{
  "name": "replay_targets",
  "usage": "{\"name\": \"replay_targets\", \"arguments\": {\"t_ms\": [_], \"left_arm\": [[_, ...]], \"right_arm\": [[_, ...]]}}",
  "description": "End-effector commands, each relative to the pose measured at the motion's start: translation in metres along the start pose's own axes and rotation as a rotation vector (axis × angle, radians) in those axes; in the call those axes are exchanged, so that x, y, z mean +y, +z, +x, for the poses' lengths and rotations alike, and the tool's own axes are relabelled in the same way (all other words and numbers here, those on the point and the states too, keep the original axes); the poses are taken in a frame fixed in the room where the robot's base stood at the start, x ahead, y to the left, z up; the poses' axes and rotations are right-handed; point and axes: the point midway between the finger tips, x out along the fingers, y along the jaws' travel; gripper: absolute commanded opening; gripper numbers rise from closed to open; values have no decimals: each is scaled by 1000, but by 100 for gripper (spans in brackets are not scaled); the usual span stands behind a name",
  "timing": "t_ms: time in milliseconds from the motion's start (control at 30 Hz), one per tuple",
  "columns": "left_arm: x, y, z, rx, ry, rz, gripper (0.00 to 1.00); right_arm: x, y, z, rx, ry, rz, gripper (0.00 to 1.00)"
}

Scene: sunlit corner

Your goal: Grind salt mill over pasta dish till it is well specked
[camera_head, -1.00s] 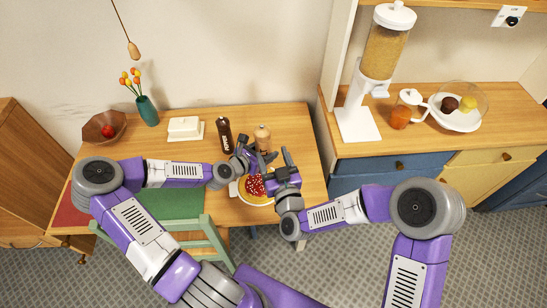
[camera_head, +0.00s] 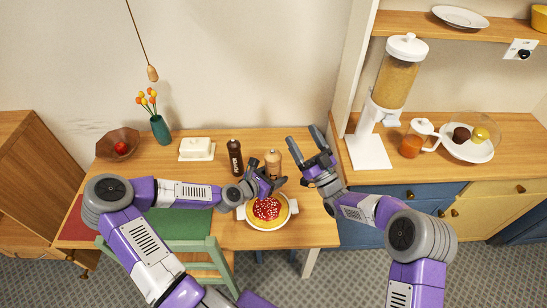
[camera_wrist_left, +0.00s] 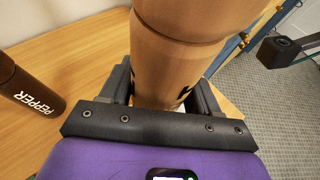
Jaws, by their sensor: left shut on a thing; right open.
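The light-wood salt mill (camera_head: 273,160) is held upright by my left gripper (camera_head: 269,178), which is shut around its lower part. In the left wrist view the mill (camera_wrist_left: 190,35) fills the space between the fingers; its base is hidden. The pasta dish (camera_head: 248,218) is a pale plate just in front of the mill, with yellow pasta and red sauce (camera_head: 267,209) that shows white specks. I cannot tell how high the mill is above the table. My right gripper (camera_head: 303,138) is open and empty, apart from the mill, to its upper right.
A dark pepper mill (camera_head: 235,158) stands just left of the salt mill. A white butter dish (camera_head: 196,149), a teal vase (camera_head: 160,129) and a wooden bowl (camera_head: 117,143) stand farther left. A green chair (camera_head: 180,245) is at the table's front. A counter with a dispenser (camera_head: 368,150) is right.

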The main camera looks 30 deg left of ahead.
Motion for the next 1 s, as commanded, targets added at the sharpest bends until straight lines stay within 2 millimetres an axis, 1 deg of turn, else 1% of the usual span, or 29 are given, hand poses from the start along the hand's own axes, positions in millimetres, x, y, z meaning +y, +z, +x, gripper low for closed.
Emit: {"name": "replay_targets", "arguments": {"t_ms": [67, 233, 400, 500, 633, 767, 867, 1000], "left_arm": [[0, 1, 0, -1, 0, 1, 14], [0, 1, 0, -1, 0, 1, 14], [0, 1, 0, -1, 0, 1, 14], [0, 1, 0, -1, 0, 1, 14], [0, 1, 0, -1, 0, 1, 14], [0, 1, 0, -1, 0, 1, 14], [0, 1, 0, -1, 0, 1, 14], [0, 1, 0, -1, 0, 1, 14]], "right_arm": [[7, -1, 0, 9, -115, 12, 81], [10, 5, -10, -68, -380, 60, 81], [11, 20, -33, -253, -607, 107, 81], [13, 30, -47, -373, -695, 129, 81], [15, 38, -61, -495, -761, 147, 81], [16, 43, -67, -556, -786, 157, 81], [10, 47, -64, -569, -793, 160, 81], [-6, 56, -52, -567, -793, 162, 81]]}}
